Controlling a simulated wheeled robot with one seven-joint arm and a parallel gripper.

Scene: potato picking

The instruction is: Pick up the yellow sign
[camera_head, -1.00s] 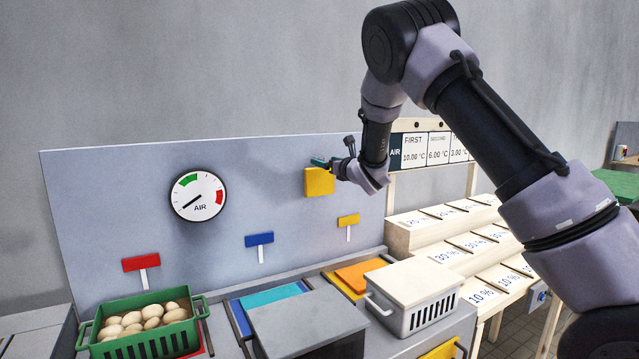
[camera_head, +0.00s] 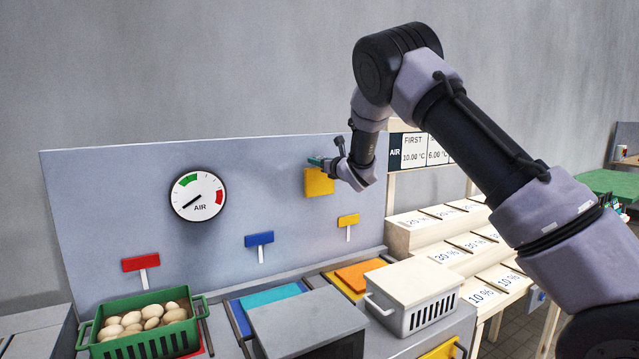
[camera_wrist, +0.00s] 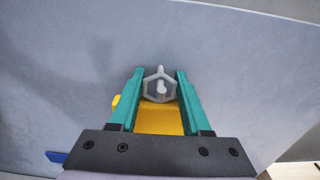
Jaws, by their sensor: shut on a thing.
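The square yellow sign (camera_head: 318,182) hangs against the grey back panel, right of the round gauge. In the wrist view the yellow sign (camera_wrist: 160,121) shows between and below my teal fingers, with a grey hexagonal ring at its top around a pale peg. My gripper (camera_head: 317,162) is at the sign's top edge in the head view. In the wrist view my gripper (camera_wrist: 160,84) has one finger on each side of the ring and is shut on it. The sign is still at the panel, and the ring still surrounds the peg.
Small red (camera_head: 141,264), blue (camera_head: 259,240) and yellow (camera_head: 348,221) markers stand on short posts below. A green crate (camera_head: 150,341) of potatoes and a white lidded crate (camera_head: 402,303) sit on the counter. A wooden stepped rack (camera_head: 425,222) stands at right.

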